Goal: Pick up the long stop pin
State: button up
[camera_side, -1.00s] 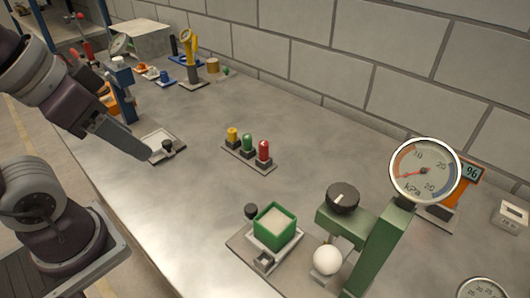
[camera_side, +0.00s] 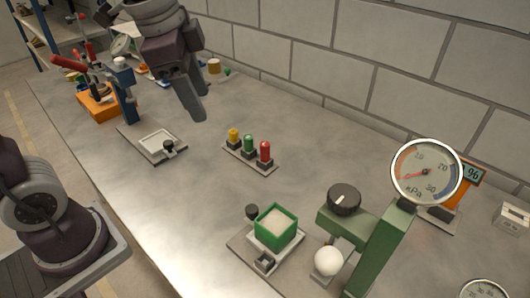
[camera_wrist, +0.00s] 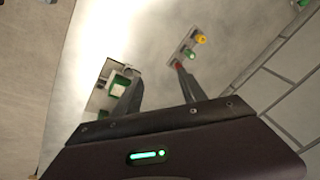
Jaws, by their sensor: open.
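I cannot pick out the long stop pin for certain in either view. My gripper (camera_side: 197,112) hangs in the air over the bench, behind and left of the lamp row in the side view. In the wrist view its two fingers (camera_wrist: 158,85) are apart with nothing between them. A green box of pale sand-like fill (camera_side: 274,228) sits on a grey plate near the front; a green box on a plate also shows in the wrist view (camera_wrist: 118,86).
A row of yellow, green and red lamps (camera_side: 248,146) stands mid-bench. A flat plate with a pale tray (camera_side: 158,140) lies to the left. A green gauge stand (camera_side: 378,245) rises at front right. An orange block (camera_side: 97,103) holds red-handled tools. A block wall runs behind.

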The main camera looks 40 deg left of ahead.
jog(key=w+f+m+g, duration=0.1)
jog(key=w+f+m, duration=0.25)
jog(key=w, duration=0.25)
jog(key=m+g, duration=0.2)
jog(key=m, duration=0.6)
send_over(265, 144)
jog(key=shift+n, duration=0.25)
jog(key=f, duration=0.9)
jog(key=shift+w+a+f, duration=0.1)
jog(key=shift+a+f, duration=0.05)
jog(key=shift+a, duration=0.1)
jog(key=f, duration=0.7)
jog(key=shift+d+f, duration=0.15)
jog(key=shift+d, duration=0.05)
grip_shut()
